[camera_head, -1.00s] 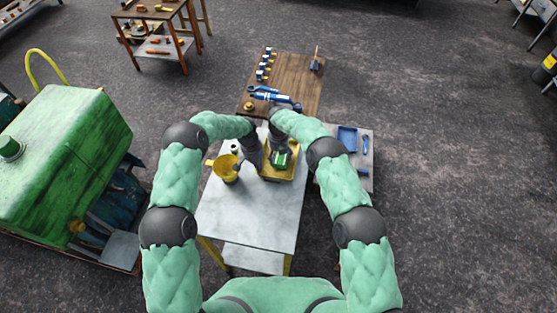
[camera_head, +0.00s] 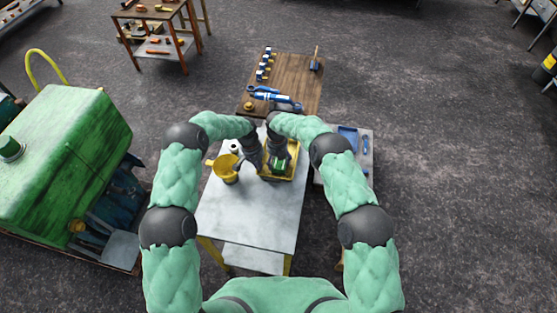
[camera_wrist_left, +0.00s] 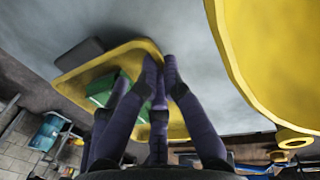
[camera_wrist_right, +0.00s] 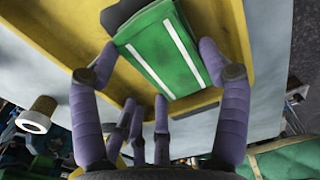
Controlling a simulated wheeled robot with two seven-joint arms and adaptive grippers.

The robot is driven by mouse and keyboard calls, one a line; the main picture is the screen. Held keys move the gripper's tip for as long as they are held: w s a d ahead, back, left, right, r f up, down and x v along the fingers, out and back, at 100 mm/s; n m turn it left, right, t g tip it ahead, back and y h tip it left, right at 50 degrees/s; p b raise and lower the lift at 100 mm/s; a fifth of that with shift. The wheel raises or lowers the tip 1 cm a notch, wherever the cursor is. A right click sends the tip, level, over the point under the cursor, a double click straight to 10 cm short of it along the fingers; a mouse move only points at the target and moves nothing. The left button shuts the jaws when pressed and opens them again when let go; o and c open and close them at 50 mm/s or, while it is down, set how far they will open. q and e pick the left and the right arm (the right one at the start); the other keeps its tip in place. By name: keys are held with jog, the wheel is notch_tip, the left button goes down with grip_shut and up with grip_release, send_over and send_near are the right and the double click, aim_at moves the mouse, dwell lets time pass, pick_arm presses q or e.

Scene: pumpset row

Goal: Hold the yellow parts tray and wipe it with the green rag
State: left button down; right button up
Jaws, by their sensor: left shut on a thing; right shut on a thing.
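The yellow parts tray (camera_head: 292,172) lies on the white-topped table (camera_head: 255,215), near its far right corner. My left gripper (camera_wrist_left: 165,65) is shut on the tray's rim; the tray (camera_wrist_left: 150,48) also shows in the left wrist view. My right gripper (camera_head: 279,160) is over the tray, shut on the green rag (camera_head: 277,167). In the right wrist view the folded rag (camera_wrist_right: 165,55), with two white stripes, sits between the fingers (camera_wrist_right: 155,70), over the tray floor. Whether the rag touches the floor is hard to tell.
A wooden table (camera_head: 290,85) with blue parts lies beyond. A grey side table with a blue tray (camera_head: 348,137) is at the right. The near half of the white-topped table is clear.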

jog(key=shift+f, duration=0.1)
pick_arm(q)
jog(key=shift+w, duration=0.1)
pick_arm(e)
jog(key=shift+w+d, duration=0.25)
jog(key=shift+w, duration=0.85)
jog(key=shift+w, duration=0.3)
jog(key=shift+s+a, duration=0.2)
jog(key=shift+s, duration=0.95)
